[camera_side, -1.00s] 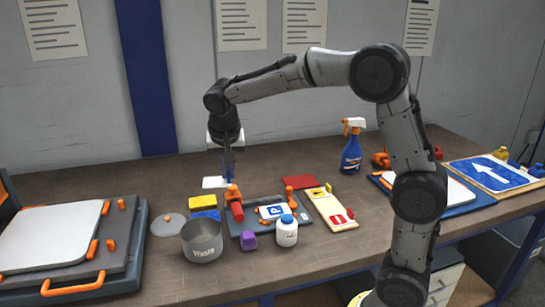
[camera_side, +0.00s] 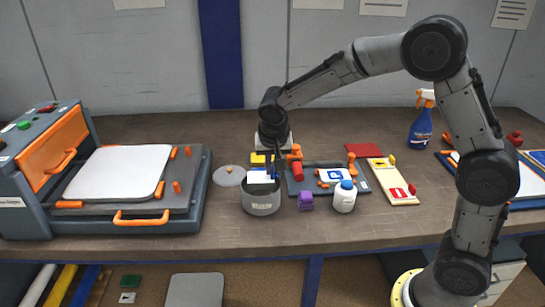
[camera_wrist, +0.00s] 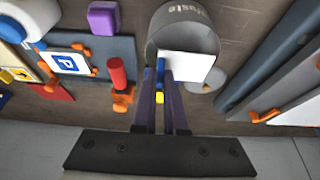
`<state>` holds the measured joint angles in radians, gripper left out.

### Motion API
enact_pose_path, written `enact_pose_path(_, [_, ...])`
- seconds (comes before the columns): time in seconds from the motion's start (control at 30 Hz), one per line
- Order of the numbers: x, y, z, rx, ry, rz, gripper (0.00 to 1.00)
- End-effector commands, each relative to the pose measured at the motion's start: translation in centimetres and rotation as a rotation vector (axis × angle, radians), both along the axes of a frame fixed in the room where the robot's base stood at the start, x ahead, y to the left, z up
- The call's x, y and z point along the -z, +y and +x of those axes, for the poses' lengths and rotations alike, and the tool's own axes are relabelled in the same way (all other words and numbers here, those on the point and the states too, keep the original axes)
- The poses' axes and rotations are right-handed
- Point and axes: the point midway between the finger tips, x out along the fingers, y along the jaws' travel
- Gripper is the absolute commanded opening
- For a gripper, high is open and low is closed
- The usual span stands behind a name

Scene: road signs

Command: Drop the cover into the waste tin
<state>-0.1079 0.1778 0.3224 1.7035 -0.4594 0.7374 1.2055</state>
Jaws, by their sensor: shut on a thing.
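The cover (camera_side: 260,177) is a thin white sheet, and my gripper (camera_side: 271,170) is shut on its edge. It is at the mouth of the grey waste tin (camera_side: 262,205), and its lower part seems to dip behind the near rim. In the wrist view the cover (camera_wrist: 190,66) lies across the opening of the waste tin (camera_wrist: 185,27), to the right of my fingertips (camera_wrist: 161,72). Whether it touches the rim I cannot tell.
A grey round lid (camera_side: 229,176) lies left of the tin. A purple block (camera_side: 306,201), a white bottle (camera_side: 344,198) and a grey tray with a blue P sign (camera_side: 337,176) stand to the right. An orange-handled press (camera_side: 120,175) fills the left.

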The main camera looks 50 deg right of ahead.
Motion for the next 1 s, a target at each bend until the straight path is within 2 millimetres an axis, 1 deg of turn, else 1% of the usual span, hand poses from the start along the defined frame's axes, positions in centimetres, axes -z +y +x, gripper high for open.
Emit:
enact_pose_path(0.03, [0.39,-0.02,-0.04,0.000,0.002,-0.001,0.00])
enact_pose_path(0.17, [0.94,-0.01,-0.03,-0.001,0.001,-0.001,0.00])
enact_pose_path(0.47, [1.08,-0.01,-0.03,-0.001,0.000,0.000,0.00])
enact_pose_path(0.5, [1.08,-0.01,-0.03,-0.001,0.000,0.000,0.13])
enact_pose_path(0.67, [1.05,-0.01,-0.02,-0.001,0.000,0.000,0.42])
enact_pose_path(0.7, [1.05,-0.01,-0.02,-0.001,0.000,0.000,0.44])
enact_pose_path(0.87, [1.04,-0.01,-0.02,-0.001,0.000,0.000,0.44])
enact_pose_path(0.9, [1.04,-0.01,-0.02,-0.001,0.000,0.000,0.46])
enact_pose_path(0.97, [1.04,-0.01,-0.02,-0.001,0.000,0.000,0.57])
enact_pose_path(1.0, [1.04,-0.01,-0.02,-0.001,0.000,0.000,0.64])
